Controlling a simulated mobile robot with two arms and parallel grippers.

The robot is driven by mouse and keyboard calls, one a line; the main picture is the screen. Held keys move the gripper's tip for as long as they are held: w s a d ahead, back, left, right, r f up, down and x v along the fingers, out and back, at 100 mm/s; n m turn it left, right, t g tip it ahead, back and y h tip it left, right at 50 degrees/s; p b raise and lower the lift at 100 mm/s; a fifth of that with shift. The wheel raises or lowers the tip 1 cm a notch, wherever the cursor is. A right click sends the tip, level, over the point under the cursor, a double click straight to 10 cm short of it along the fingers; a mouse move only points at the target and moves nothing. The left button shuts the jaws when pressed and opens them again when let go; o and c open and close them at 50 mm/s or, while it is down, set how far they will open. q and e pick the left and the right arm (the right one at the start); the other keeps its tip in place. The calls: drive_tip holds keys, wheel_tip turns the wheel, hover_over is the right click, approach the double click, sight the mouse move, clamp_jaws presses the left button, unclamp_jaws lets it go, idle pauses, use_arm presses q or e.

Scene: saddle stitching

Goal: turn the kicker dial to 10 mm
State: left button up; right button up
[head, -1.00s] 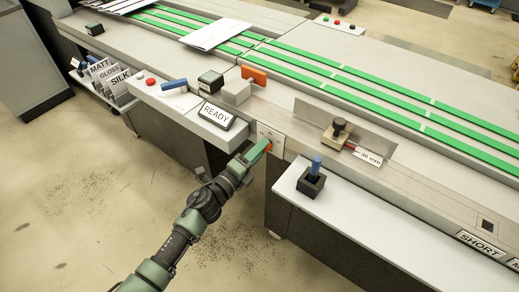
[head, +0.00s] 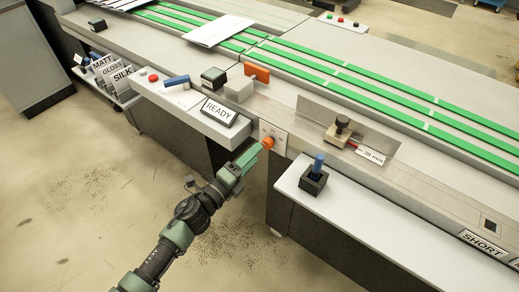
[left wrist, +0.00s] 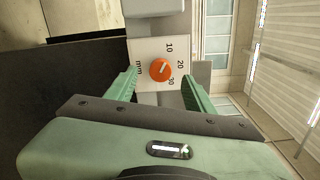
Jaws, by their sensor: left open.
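The kicker dial is an orange knob (head: 268,143) on a white plate on the machine's front side. In the left wrist view the knob (left wrist: 160,69) sits on the plate (left wrist: 143,50) marked 10, 20, 30 and mm. Its pale mark seems to point up and right, roughly between 10 and 20; the exact reading is too small to tell. My left gripper (head: 247,156) is open and empty, just left of and below the knob in the head view, pointing at it. In the left wrist view its green fingers stand either side, apart from the knob. My right gripper is not visible.
A READY display (head: 219,112) stands just above left of the dial. A "30 mm" tag (head: 372,156) lies beyond.

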use_arm(q)
drive_tip(key=shift+v, duration=1.65)
drive_tip(key=s+a+f+n+g+y, duration=0.25)
drive_tip(key=s+a+f+n, duration=0.2)
drive_tip(key=f, duration=0.55)
drive_tip(key=s+a+f+n+g+y, duration=0.1)
drive_tip(key=s+a+f+n+y, duration=0.3)
drive_tip(key=f, duration=0.7)
drive_tip(key=s+a+f+n+g+y, duration=0.1)
drive_tip(key=s+a+f+n+y, duration=0.2)
drive_tip(key=f+n, duration=0.5)
drive_tip(key=s+a+f+n+g, duration=0.2)
drive_tip(key=s+f, duration=0.4)
drive_tip(key=s, duration=0.5)
drive_tip(key=s+a+f+n+g, duration=0.2)
drive_tip(key=s+f+n+g, duration=0.2)
drive_tip(key=s+f, duration=0.3)
drive_tip(key=s+a+f+n+g+y, duration=0.1)
drive_tip(key=s+f, duration=0.6)
drive_tip(key=s, duration=1)
drive_tip(key=shift+a+n+g, duration=0.75)
drive_tip(key=shift+n+g, duration=0.3)
